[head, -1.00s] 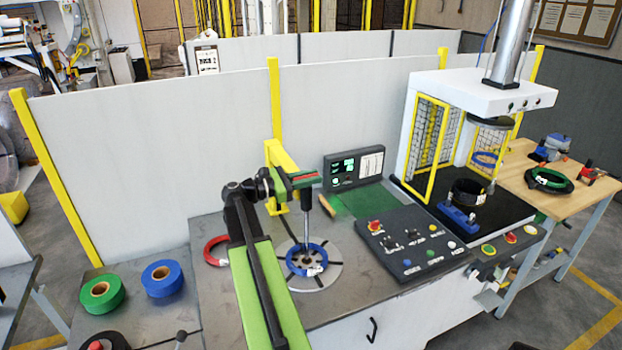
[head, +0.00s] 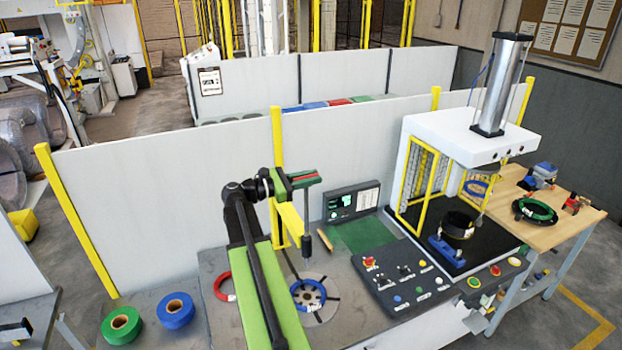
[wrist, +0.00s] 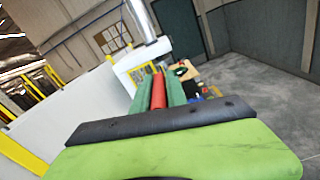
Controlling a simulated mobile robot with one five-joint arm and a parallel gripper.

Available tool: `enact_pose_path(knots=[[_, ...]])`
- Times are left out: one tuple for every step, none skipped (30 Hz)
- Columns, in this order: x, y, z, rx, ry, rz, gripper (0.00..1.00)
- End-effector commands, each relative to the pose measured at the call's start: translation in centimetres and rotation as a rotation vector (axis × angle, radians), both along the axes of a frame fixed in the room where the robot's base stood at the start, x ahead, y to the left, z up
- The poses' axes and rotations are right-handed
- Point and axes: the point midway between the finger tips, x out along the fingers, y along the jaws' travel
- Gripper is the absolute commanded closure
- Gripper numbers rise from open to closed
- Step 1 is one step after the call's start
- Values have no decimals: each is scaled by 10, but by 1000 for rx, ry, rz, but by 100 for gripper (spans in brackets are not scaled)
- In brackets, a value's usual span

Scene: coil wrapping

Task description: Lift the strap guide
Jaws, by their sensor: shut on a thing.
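My gripper (head: 303,180) has green jaws closed on the red top of the strap guide, a dark upright rod (head: 307,222) hanging below the jaws. In the wrist view the red part (wrist: 158,90) lies between the two green jaws (wrist: 158,100). The rod's lower end appears above the round turntable (head: 326,312), apart from it. A blue coil (head: 309,292) with a white label lies flat on the turntable.
A yellow post and arm (head: 290,222) stand right behind the rod. A control panel (head: 403,275) and a screen (head: 352,202) are to the right. A red coil (head: 222,287) lies left of my arm. Green (head: 121,325) and blue rolls (head: 175,310) sit at front left.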

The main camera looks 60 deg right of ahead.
Motion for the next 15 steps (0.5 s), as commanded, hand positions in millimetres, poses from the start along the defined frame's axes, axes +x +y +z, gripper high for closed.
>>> enact_pose_path(knots=[[2, 0, 10, -2, -1, 5, 100], [2, 0, 11, -2, -1, 5, 100], [2, 0, 12, -2, -1, 5, 100], [2, -1, 12, -2, 0, 5, 100], [2, -1, 12, -3, 1, 5, 100], [2, -1, 12, -3, 1, 5, 100], [2, -1, 11, -4, 2, 5, 100], [2, -1, 11, -4, 2, 5, 100], [2, -1, 11, -5, 2, 5, 100], [2, -1, 11, -5, 2, 5, 100], [2, -1, 11, -5, 2, 5, 100], [2, -1, 11, -5, 2, 5, 100], [2, -1, 11, -5, 3, 5, 100], [2, -1, 11, -5, 3, 5, 79], [1, -1, 11, -5, 2, 4, 74]])
